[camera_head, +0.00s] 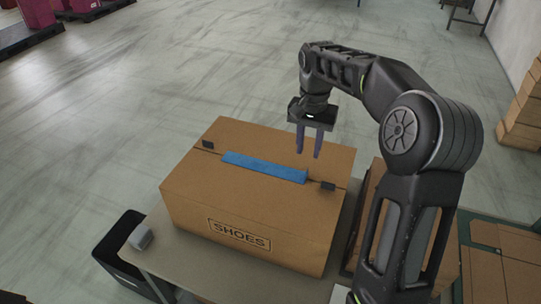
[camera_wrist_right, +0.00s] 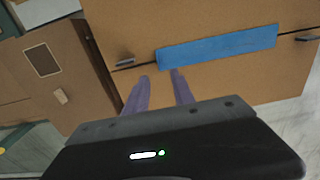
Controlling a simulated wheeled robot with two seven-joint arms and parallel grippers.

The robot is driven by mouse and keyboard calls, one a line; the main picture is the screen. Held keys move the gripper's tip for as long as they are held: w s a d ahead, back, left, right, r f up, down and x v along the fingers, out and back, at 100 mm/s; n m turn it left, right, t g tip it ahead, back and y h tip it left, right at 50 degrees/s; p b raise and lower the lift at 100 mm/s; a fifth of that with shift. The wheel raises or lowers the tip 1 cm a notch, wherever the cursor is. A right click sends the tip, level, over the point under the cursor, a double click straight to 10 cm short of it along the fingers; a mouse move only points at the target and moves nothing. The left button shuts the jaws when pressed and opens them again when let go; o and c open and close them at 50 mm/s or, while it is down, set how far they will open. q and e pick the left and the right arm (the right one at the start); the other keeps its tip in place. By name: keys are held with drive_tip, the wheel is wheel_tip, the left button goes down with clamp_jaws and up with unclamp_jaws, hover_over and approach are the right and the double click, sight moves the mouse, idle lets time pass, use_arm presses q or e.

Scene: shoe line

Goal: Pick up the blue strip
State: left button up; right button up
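The blue strip (camera_head: 265,167) lies along the seam on top of a closed brown cardboard box (camera_head: 240,204) marked SHOES. In the right wrist view the strip (camera_wrist_right: 218,47) spans the box top beyond my fingertips. My right gripper (camera_head: 308,156) hangs fingers-down above the box, near the strip's right end. Its two purple fingers stand apart with nothing between them, and they also show in the right wrist view (camera_wrist_right: 160,75). The fingertips look apart from the strip. My left gripper is not in view.
The box stands on a grey table (camera_head: 160,245). Other cardboard boxes (camera_head: 500,270) stand at the right. Small dark clips (camera_head: 328,186) sit at the seam ends.

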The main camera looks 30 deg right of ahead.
drive_tip(key=shift+s+a+r, duration=0.1)
drive_tip(key=shift+s+a, duration=0.05)
drive_tip(key=shift+f, duration=1.35)
drive_tip(key=shift+f, duration=0.1)
drive_tip(key=shift+f+p, duration=0.4)
drive_tip(key=shift+p, duration=0.05)
wheel_tip(320, 180, down, 4)
drive_tip(key=shift+s+r+p, duration=0.1)
drive_tip(key=shift+r+p, duration=0.15)
drive_tip(key=shift+p, duration=0.25)
drive_tip(key=shift+f, duration=0.35)
clamp_jaws()
